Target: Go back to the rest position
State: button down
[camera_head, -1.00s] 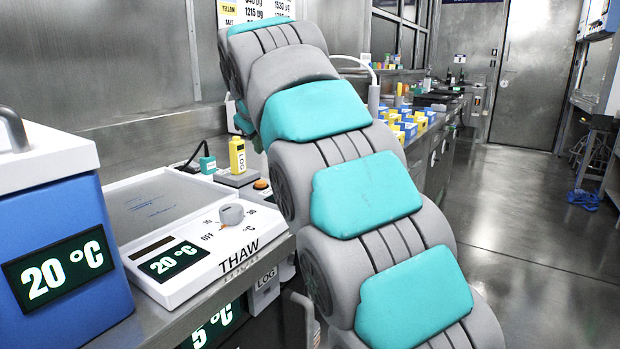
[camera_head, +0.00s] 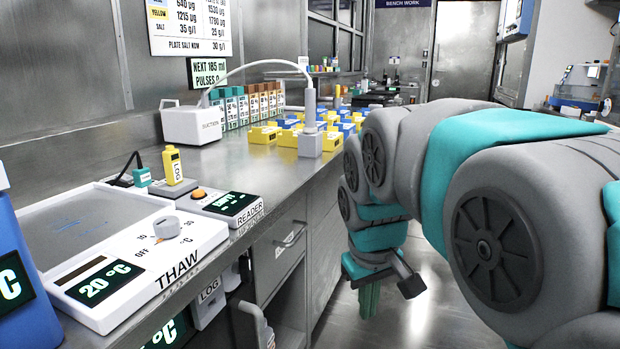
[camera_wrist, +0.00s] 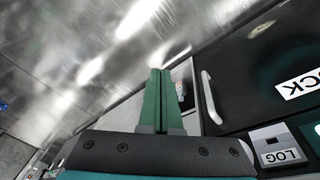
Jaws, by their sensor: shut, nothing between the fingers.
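My gripper (camera_head: 369,299) hangs fingers down over the aisle, to the right of the bench front, in the head view. In the wrist view my gripper (camera_wrist: 158,72) shows its two green fingers side by side, shut with nothing between them. My arm fills the right of the head view and hides part of the aisle and the far end of the bench. The fingers touch nothing that I can see.
The steel bench (camera_head: 215,152) runs along the left. Shiny floor (camera_head: 400,325) lies open below my gripper.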

jog(key=s+d+f+m+g, duration=0.2)
jog(key=s+f, duration=0.4)
jog(key=s, duration=0.5)
jog(key=s+d+f+m+g, duration=0.2)
jog(key=s+f, duration=0.5)
jog(key=s, duration=0.5)
jog(key=shift+s+d+y, duration=0.2)
jog(key=shift+d+y, duration=0.2)
jog(key=shift+d, duration=0.35)
